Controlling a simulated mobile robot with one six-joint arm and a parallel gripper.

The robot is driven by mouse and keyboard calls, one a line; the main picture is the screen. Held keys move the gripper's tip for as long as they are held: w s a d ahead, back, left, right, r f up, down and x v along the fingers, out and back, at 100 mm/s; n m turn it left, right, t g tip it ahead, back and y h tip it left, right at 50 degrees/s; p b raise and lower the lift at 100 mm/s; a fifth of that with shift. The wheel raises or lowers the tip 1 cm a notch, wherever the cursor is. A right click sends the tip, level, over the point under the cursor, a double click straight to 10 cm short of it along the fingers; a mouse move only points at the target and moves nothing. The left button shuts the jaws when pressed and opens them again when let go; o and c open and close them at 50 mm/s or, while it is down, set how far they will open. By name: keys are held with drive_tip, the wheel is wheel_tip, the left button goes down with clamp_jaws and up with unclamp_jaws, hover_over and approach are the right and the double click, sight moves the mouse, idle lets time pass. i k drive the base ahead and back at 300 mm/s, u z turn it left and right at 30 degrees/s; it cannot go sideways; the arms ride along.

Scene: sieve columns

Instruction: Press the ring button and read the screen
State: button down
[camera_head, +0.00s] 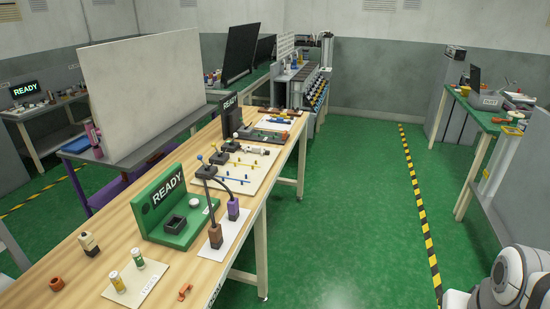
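A green device (180,232) stands on the near end of the wooden workbench. Its upright back carries a tilted black screen (168,187) that reads READY in white letters. A round white button (195,203) and a black square socket (175,224) sit on its base. I cannot tell at this size whether the white button is the ring button. A second READY screen (230,103) is on a black panel farther along the bench, and a third READY screen (24,90) is on a far left bench. My gripper is not in view; only a pale part of my arm shows at bottom right.
Two purple and brown posts with a black cable stand on a white plate (227,224) right of the green device. A large white board (145,90) stands behind. The green floor (345,190) to the right is clear.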

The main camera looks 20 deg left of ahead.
sight(194, 203)
drive_tip(key=z, duration=0.05)
drive_tip(key=i, duration=1.85)
drive_tip(key=u, duration=3.35)
drive_tip(key=i, duration=1)
drive_tip(key=z, duration=0.1)
